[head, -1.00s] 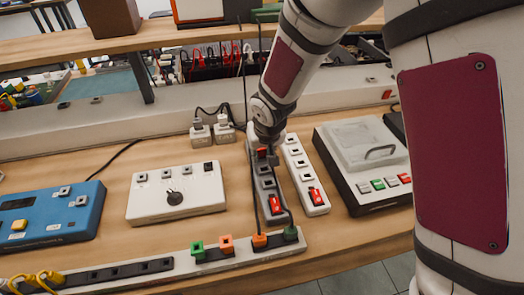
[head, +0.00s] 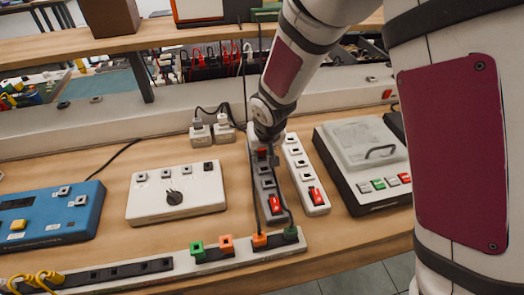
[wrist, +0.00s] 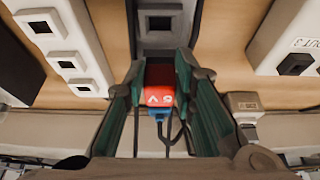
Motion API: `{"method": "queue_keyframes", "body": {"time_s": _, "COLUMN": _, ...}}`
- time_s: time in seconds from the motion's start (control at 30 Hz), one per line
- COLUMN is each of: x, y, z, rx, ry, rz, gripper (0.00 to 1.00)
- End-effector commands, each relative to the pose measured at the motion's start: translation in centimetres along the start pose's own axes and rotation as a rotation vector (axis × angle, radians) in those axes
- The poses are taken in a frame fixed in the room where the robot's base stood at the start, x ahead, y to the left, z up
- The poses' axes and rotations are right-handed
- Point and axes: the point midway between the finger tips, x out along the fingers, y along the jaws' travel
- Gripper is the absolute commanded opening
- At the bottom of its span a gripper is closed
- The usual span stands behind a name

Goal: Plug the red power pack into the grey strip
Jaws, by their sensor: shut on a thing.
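The pack (head: 262,152) is partly hidden by the gripper in the head view. The grey strip (wrist: 160,42) lies straight ahead in the wrist view, with a socket beyond the pack. I cannot tell whether the pack touches the strip or is above it. The strip's red switch is at its near end.
A white strip (head: 302,172) lies close beside the grey strip on the right. A white box with a knob (head: 176,191) is at left. A long strip with green and orange plugs (head: 180,262) runs across the front.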

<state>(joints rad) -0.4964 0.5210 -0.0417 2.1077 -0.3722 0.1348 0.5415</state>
Motion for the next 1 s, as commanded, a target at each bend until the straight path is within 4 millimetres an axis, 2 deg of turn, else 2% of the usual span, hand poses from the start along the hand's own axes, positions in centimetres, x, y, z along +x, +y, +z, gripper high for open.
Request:
{"method": "queue_keyframes", "body": {"time_s": 0.47, "x": 0.09, "y": 0.00, "z": 0.03, "rx": 0.000, "ry": 0.000, "rz": 0.000, "gripper": 0.00}}
{"method": "queue_keyframes", "body": {"time_s": 0.5, "x": 0.09, "y": 0.00, "z": 0.03, "rx": 0.000, "ry": 0.000, "rz": 0.000, "gripper": 0.29}}
{"method": "queue_keyframes", "body": {"time_s": 0.6, "x": 0.09, "y": 0.00, "z": 0.03, "rx": 0.000, "ry": 0.000, "rz": 0.000, "gripper": 0.48}}
{"method": "queue_keyframes", "body": {"time_s": 1.0, "x": -0.44, "y": -0.01, "z": 0.00, "rx": 0.000, "ry": 0.001, "rz": 0.000, "gripper": 0.48}}
